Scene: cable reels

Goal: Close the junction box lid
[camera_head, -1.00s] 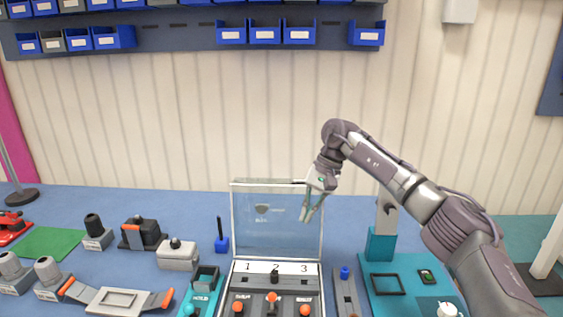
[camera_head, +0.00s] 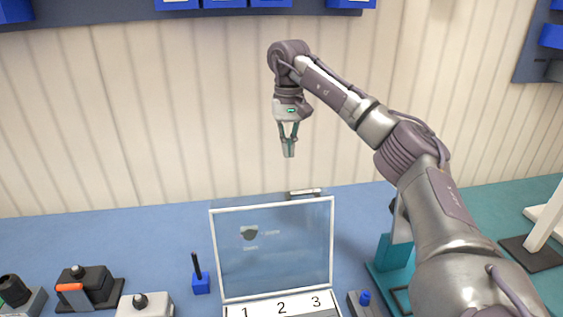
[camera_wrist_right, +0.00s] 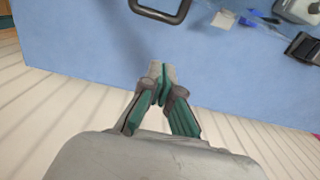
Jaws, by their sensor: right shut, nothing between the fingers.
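The junction box lid (camera_head: 273,255) is a clear panel with a pale frame and stands upright, open, at the back of the box. A dark handle (camera_head: 304,193) sits on its top edge. Of the box, only the white strip (camera_head: 282,306) numbered 1, 2, 3 shows at the bottom edge. My right gripper (camera_head: 289,153) is shut and empty, pointing down, higher than the lid's top edge and apart from it. In the right wrist view its fingers (camera_wrist_right: 160,82) meet, and a dark U-shaped handle (camera_wrist_right: 160,14) lies ahead of them. My left gripper is out of view.
A blue holder with a black stick (camera_head: 200,283) stands left of the lid. A black device with an orange lever (camera_head: 88,288) is farther left. A teal stand (camera_head: 395,255) is at right. The blue table behind the lid is clear up to the panelled wall (camera_head: 150,120).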

